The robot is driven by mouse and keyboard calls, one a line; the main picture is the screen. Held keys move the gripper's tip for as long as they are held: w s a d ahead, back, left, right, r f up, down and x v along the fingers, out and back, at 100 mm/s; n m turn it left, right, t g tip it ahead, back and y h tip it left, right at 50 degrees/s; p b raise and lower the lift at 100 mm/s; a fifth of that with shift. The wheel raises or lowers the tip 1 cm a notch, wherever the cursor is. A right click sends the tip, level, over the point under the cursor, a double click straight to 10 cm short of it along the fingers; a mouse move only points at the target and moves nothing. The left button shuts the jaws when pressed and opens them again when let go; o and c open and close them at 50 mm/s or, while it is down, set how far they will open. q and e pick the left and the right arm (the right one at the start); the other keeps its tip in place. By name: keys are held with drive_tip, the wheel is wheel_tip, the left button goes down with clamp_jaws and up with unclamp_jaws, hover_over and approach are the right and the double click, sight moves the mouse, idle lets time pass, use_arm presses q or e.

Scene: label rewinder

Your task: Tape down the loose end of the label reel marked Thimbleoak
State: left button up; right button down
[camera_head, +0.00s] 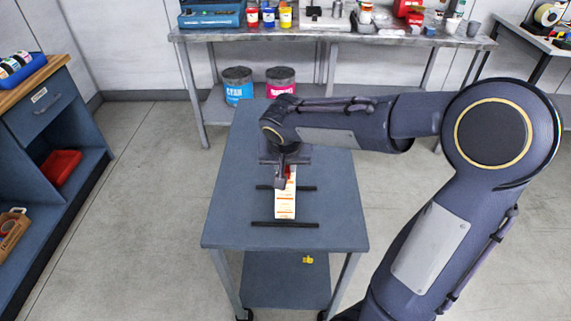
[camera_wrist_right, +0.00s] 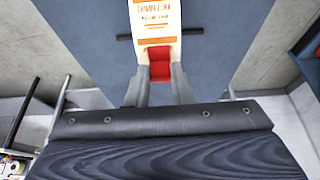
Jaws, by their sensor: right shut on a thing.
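A white label strip with orange print (camera_head: 285,206) lies on the blue-grey cart top (camera_head: 235,200). In the right wrist view the strip (camera_wrist_right: 157,18) reads Thimbleoak, partly cut off by the upper edge. My right gripper (camera_head: 284,184) is low over the strip's far end. In the right wrist view its fingers (camera_wrist_right: 160,78) are shut on a small red piece (camera_wrist_right: 159,64), which is at the end of the strip. I cannot tell whether the red piece touches the strip. No wound reel body shows on the cart. My left gripper is out of view.
Two black bars lie across the cart top, the nearer one (camera_head: 285,225) clear of the gripper. A small yellow item (camera_head: 308,259) is on the lower shelf. A cluttered workbench (camera_head: 330,36) stands behind, a blue cabinet (camera_head: 48,110) at left. Floor between is clear.

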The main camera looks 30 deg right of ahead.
drive_tip(key=shift+s+f, duration=0.1)
drive_tip(key=shift+f, duration=0.05)
drive_tip(key=c, duration=1.2)
unclamp_jaws()
drive_tip(key=v, duration=0.8)
drive_tip(key=s+a+f+n+y, duration=0.1)
drive_tip(key=s+y, duration=0.1)
drive_tip(key=s, duration=0.4)
drive_tip(key=s+a+f+n+t+y, duration=0.1)
drive_tip(key=s+a+f+n+y, duration=0.1)
drive_tip(key=s, duration=0.4)
drive_tip(key=s+a+f+n+y, duration=0.1)
drive_tip(key=s+a+f+y, duration=0.1)
drive_tip(key=s, duration=0.4)
drive_tip(key=shift+s+a+f+n+t, duration=0.15)
drive_tip(key=shift+s+f+n+t, duration=0.1)
drive_tip(key=shift+s+n+t, duration=0.05)
